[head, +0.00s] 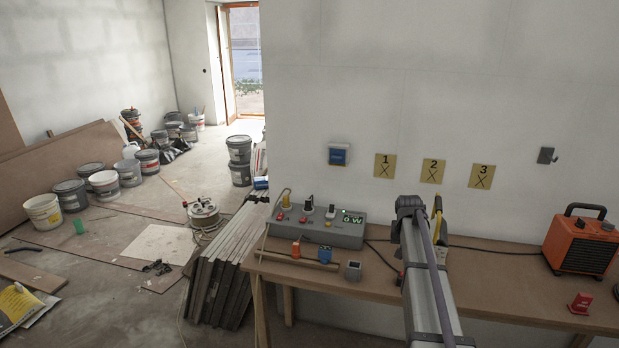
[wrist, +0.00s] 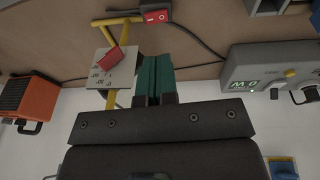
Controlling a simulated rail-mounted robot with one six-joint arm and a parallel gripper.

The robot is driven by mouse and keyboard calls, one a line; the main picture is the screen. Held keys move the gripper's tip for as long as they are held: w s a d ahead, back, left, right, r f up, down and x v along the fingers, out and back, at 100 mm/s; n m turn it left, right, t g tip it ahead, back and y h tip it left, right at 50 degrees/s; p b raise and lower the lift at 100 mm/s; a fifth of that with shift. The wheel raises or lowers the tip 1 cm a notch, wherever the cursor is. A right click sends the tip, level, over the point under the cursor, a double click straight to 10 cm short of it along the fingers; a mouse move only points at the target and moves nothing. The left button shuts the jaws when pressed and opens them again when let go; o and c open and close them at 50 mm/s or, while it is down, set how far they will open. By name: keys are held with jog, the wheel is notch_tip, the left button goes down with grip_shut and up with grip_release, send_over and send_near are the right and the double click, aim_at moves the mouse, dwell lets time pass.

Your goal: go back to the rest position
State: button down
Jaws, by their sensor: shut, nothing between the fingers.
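My gripper (wrist: 157,62) shows in the wrist view, its two dark green fingers pressed together with nothing between them. The wrist picture is upside down, with the bench at the top and the wall at the bottom. In the head view my arm (head: 425,270) reaches over the bench toward the wall, and the gripper is hidden behind it. A grey plate with a red switch on a yellow frame (wrist: 112,72) appears just left of the fingers in the wrist view. I cannot tell whether they touch. Part of the yellow frame (head: 437,207) shows beside my arm in the head view.
The bench (head: 500,290) carries a grey socket box (head: 345,233) with a lit display, small blocks and an orange heater (head: 581,243). A red rocker switch (wrist: 156,16) lies on a black cable. Numbered cards (head: 433,171) hang on the wall. Leaning boards (head: 215,285) stand left.

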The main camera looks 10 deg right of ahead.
jog(key=s+a+n+g+y, duration=0.1)
jog(key=s+a+n, duration=0.4)
jog(key=s+a, duration=2.3)
jog(key=shift+s+a+f+g+y, duration=0.15)
jog(key=shift+a+f+g+y, duration=0.05)
jog(key=shift+g+y, duration=0.25)
